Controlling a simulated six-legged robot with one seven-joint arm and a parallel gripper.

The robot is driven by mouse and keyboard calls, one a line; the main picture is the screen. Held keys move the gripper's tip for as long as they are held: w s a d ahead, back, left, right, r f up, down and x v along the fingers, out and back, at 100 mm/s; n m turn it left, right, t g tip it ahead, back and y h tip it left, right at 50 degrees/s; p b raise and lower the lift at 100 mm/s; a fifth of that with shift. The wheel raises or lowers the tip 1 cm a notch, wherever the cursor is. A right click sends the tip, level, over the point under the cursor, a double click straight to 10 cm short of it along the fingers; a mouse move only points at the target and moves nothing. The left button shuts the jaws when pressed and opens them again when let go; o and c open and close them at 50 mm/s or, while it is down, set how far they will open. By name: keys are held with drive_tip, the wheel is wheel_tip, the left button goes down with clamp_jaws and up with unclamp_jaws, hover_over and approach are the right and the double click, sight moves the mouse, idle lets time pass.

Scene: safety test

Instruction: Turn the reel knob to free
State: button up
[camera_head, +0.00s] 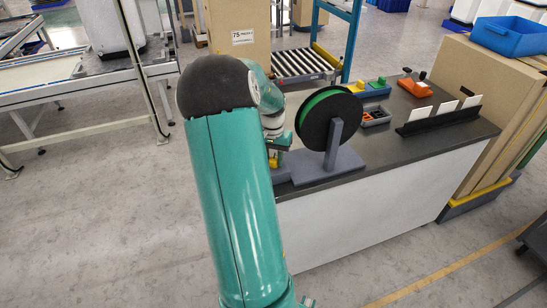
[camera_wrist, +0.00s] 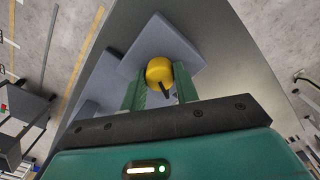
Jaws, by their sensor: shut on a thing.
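The reel (camera_head: 327,118), with black flanges and a green rim, stands upright on a grey stand (camera_head: 328,168) near the front left edge of the dark counter. In the wrist view the yellow knob (camera_wrist: 160,71) with a dark pointer sits between the two green fingers of my gripper (camera_wrist: 159,90), which is shut on it. The grey base (camera_wrist: 160,42) lies behind the knob in that view. In the head view my green arm hides most of my gripper, and only a bit of yellow shows left of the reel.
The dark counter (camera_head: 430,150) also holds a black rack with white cards (camera_head: 440,119), an orange tool (camera_head: 414,87), a grey bin (camera_head: 375,116) and a blue tray with yellow and green items (camera_head: 370,89). A blue crate (camera_head: 512,36) sits on cartons at right. A roller conveyor (camera_head: 300,64) stands behind.

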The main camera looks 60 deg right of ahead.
sight(273, 159)
drive_tip(key=n, duration=0.5)
drive_tip(key=shift+n, duration=0.3)
idle(0.4)
drive_tip(key=o, duration=1)
wheel_tip(273, 159, up, 14)
drive_tip(key=shift+w+a+f, duration=0.1)
